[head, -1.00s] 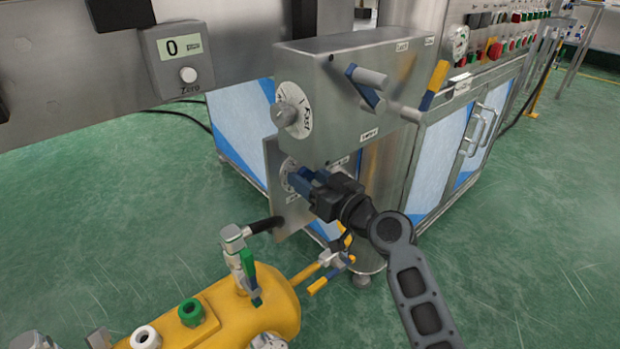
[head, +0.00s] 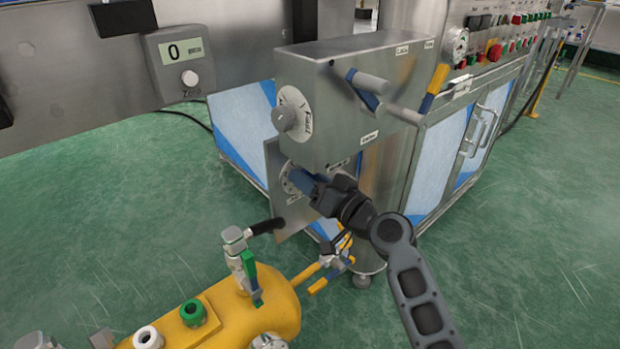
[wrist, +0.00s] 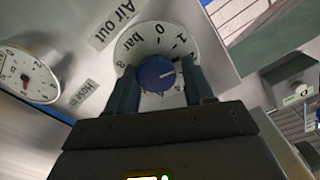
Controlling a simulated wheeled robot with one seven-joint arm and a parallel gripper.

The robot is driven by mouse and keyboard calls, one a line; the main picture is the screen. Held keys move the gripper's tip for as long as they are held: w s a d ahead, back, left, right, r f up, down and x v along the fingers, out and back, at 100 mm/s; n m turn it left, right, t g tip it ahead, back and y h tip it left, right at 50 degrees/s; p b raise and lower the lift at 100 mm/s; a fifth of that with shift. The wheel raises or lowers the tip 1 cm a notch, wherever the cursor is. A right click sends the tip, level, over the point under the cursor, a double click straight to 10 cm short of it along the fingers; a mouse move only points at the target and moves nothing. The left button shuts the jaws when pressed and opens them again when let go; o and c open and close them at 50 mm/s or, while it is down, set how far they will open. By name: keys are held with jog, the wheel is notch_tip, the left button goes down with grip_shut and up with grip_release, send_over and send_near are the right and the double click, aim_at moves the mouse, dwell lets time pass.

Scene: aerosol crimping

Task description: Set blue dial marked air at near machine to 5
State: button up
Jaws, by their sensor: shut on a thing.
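The blue dial (wrist: 156,73) sits on a round white scale plate (wrist: 128,46) marked bar, with 0 and 1 readable, below an "Air out" label (wrist: 115,22) in the wrist view. A pale mark on its face points right, past the 1; the exact number is unclear. My gripper (wrist: 161,84) is shut on the dial, one finger on each side. In the head view my gripper (head: 304,184) meets the small panel (head: 288,222) under the steel box, and its fingers hide most of the dial; part of the white scale (head: 286,181) shows.
A steel box (head: 345,95) with a larger white dial (head: 289,116) and levers overhangs my gripper. A yellow tank (head: 240,318) with valves stands below left. A pressure gauge (wrist: 27,74) is beside the dial. Green floor is open at right.

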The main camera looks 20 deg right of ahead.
jog(key=m+p, duration=0.1)
jog(key=m, duration=0.2)
jog(key=d+m, duration=0.1)
jog(key=m, duration=0.2)
jog(key=shift+d+p, duration=0.15)
jog(key=shift+p, duration=0.2)
jog(key=m+p, duration=0.1)
jog(key=m, duration=0.1)
jog(key=m+p, duration=0.1)
jog(key=m, duration=0.2)
jog(key=m+p, duration=0.1)
jog(key=m, duration=0.2)
jog(key=shift+f, duration=0.35)
jog(key=shift+m+p, duration=0.4)
jog(key=shift+m, duration=0.1)
jog(key=shift+c, duration=1)
jog(key=m+p, duration=0.1)
jog(key=m, duration=0.1)
jog(key=m+p, duration=0.1)
jog(key=m, duration=0.3)
jog(key=shift+a+p, duration=0.4)
jog(key=shift+a+r, duration=0.2)
